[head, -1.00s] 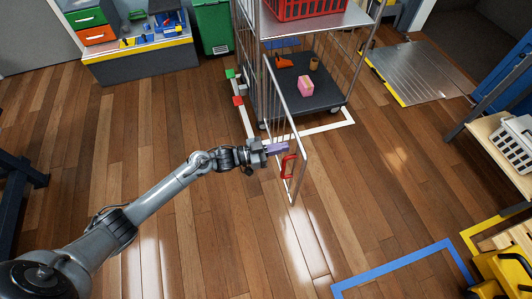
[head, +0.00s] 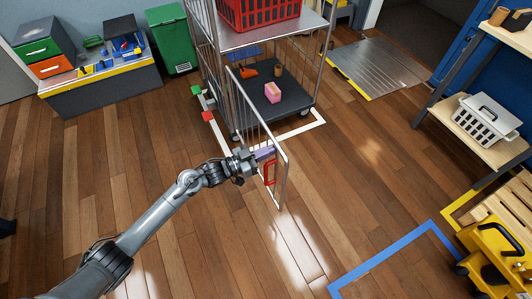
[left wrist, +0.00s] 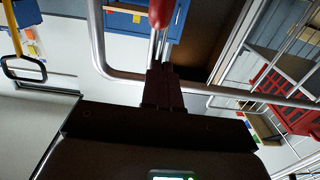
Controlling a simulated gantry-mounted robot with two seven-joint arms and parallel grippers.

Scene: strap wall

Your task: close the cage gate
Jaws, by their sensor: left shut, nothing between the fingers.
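The cage gate (head: 240,95) is a grey metal frame with thin bars, hinged at the left front post of the roll cage (head: 222,60). It stands open, swung out toward me. A red handle (head: 270,173) sits near its free edge. My left gripper (head: 264,153) is at the gate's left face, just above the handle, with its fingers shut and empty. I cannot tell whether they touch the bars. In the left wrist view the shut fingers (left wrist: 162,84) point at the gate's frame tube (left wrist: 215,89), with part of the red handle (left wrist: 162,12) beyond. My right gripper is out of view.
The cage holds a red crate (head: 258,12) above, and a pink box (head: 272,93) and small items on its dark deck. A shelf with a white basket (head: 486,120) and a yellow machine (head: 497,258) stand right. Floor before the cage is clear.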

